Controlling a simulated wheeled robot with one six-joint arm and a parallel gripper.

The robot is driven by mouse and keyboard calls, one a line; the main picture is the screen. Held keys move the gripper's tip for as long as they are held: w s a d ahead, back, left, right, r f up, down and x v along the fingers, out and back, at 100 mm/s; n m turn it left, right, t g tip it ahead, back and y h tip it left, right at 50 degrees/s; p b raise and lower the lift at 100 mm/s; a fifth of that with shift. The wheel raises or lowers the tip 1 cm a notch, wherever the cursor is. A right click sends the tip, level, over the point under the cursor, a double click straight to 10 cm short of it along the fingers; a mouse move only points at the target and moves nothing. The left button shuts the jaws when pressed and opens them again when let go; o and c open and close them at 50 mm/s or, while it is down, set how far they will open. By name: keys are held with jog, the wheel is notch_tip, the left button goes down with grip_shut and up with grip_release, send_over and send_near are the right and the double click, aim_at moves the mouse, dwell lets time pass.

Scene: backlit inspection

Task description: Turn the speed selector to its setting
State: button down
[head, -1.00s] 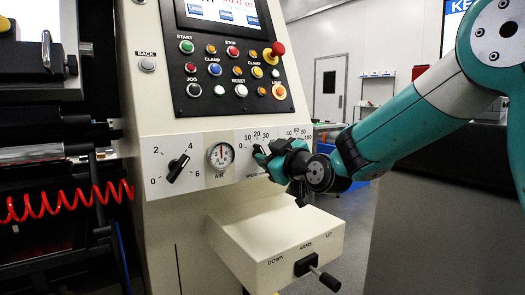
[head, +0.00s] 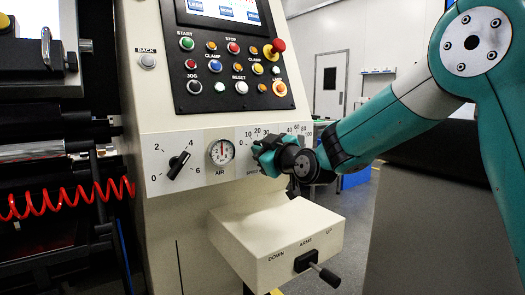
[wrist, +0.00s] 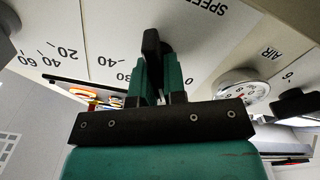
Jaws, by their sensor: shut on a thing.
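The speed selector is a black knob (wrist: 151,44) on the pale dial plate, above the word SPEED in the head view. In the wrist view its black end shows between and beyond my teal fingers. My gripper (wrist: 158,76) is shut on it. In the head view my gripper (head: 264,156) covers most of the knob. Which mark the knob points to cannot be told.
Left of the selector are the AIR gauge (head: 221,152) and a 0-to-6 knob (head: 179,167). Below, a cream box (head: 275,240) with a black lever (head: 318,268) juts out. Push buttons (head: 235,70) sit above.

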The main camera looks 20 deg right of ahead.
jog(key=shift+m, duration=0.3)
jog(key=m+b, duration=0.1)
jog(key=m, duration=0.3)
jog(key=shift+d, duration=0.2)
jog(key=m, duration=0.5)
jog(key=shift+w+d+r, duration=0.1)
jog(key=shift+d, duration=0.05)
jog(key=m+p, duration=0.1)
jog(key=m, duration=0.3)
jog(key=shift+d, duration=0.15)
jog(key=shift+w+d+f+m+p, duration=0.1)
jog(key=shift+m+p, duration=0.2)
jog(key=shift+m, duration=0.75)
jog(key=shift+f+m+p, duration=0.1)
jog(key=shift+m+p, duration=0.15)
jog(key=shift+m, duration=0.8)
jog(key=c, duration=1.2)
grip_release()
